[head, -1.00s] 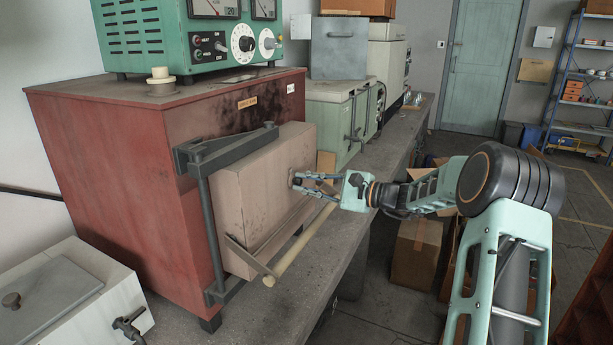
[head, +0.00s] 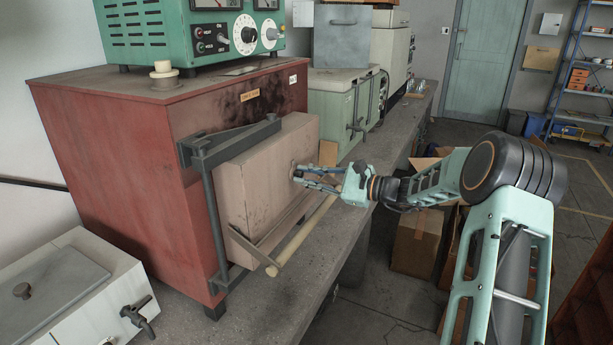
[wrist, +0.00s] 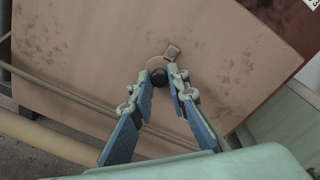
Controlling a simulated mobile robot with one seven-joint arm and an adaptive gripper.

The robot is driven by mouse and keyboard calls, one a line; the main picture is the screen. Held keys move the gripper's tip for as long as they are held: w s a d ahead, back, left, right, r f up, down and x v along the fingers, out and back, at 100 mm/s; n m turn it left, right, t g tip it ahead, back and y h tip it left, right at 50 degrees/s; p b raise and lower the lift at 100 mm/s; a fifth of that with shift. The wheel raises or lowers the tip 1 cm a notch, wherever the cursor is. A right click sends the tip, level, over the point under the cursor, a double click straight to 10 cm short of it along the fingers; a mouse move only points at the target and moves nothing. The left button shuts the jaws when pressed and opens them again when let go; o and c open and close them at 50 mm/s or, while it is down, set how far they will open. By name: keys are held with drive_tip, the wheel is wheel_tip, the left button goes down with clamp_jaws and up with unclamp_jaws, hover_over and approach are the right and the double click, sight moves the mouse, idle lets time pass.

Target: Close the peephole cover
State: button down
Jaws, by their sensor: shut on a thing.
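The peephole fitting sits on the front of the pinkish-brown furnace door (head: 265,185). A dark round knob (wrist: 159,78) lies between my fingertips, just below the plate. My gripper (head: 296,176) reaches the door from the right, and its fingers are shut on the dark knob; they also show in the wrist view (wrist: 161,80). The fingers partly hide the fitting in the head view, and I cannot tell whether the hole is covered.
The door hangs on a dark hinge frame (head: 214,215) on the red furnace (head: 110,150). A pale rod handle (head: 302,237) crosses low in front of the door. A white box with a tap (head: 70,290) stands at lower left. Green equipment (head: 342,110) stands behind.

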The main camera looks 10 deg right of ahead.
drive_tip(key=c, duration=1.8)
unclamp_jaws()
drive_tip(key=shift+c, duration=0.2)
drive_tip(key=f+v, duration=0.1)
drive_tip(key=v, duration=1.1)
drive_tip(key=shift+r, duration=0.35)
